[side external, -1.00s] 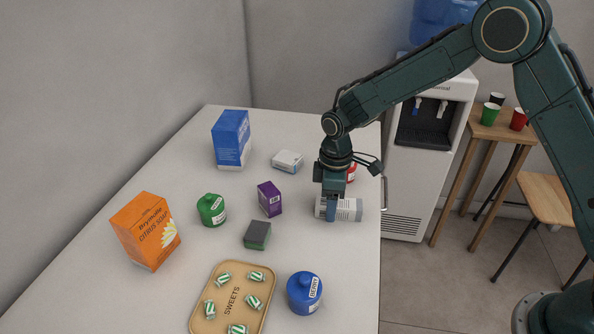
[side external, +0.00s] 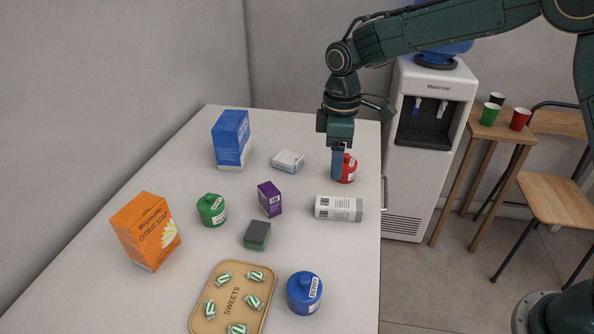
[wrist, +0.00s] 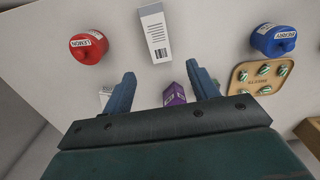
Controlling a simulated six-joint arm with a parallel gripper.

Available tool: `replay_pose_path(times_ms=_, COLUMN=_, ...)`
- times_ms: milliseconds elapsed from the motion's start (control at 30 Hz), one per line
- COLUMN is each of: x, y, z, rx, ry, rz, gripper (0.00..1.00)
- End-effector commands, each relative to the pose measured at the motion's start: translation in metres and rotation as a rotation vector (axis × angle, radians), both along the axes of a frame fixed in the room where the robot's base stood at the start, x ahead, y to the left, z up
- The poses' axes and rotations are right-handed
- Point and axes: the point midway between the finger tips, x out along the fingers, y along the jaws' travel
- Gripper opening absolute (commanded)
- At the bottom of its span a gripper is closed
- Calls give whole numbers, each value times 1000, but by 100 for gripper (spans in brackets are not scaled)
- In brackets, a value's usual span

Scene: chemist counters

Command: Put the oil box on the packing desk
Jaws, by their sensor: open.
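I cannot read the word oil on any box. A white and grey carton (side external: 338,209) lies flat on the white counter (side external: 300,240), near its right edge; it also shows at the top of the wrist view (wrist: 155,35). A small purple box (side external: 270,199) stands left of it; part of it shows between my fingers in the wrist view (wrist: 173,96). My gripper (side external: 338,163) is open and empty, raised above the counter beyond the carton and beside the red jar. I cannot tell which surface is the packing desk.
Around lie a red jar (side external: 349,169), a small white box (side external: 288,161), a blue box (side external: 231,139), a green jar (side external: 211,209), a green-grey block (side external: 257,235), an orange soap box (side external: 146,231), a blue jar (side external: 304,293) and a sweets tray (side external: 209,320). A water dispenser (side external: 410,190) stands at right.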

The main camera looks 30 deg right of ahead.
Motion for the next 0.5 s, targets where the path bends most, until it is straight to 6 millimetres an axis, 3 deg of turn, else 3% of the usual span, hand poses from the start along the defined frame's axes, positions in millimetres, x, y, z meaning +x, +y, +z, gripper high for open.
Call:
replay_pose_path(times_ms=200, x=0, y=0, z=12, rx=0, ry=0, rz=0, gripper=59)
replay_pose_path(times_ms=500, x=0, y=0, z=13, rx=0, ry=0, rz=0, gripper=59)
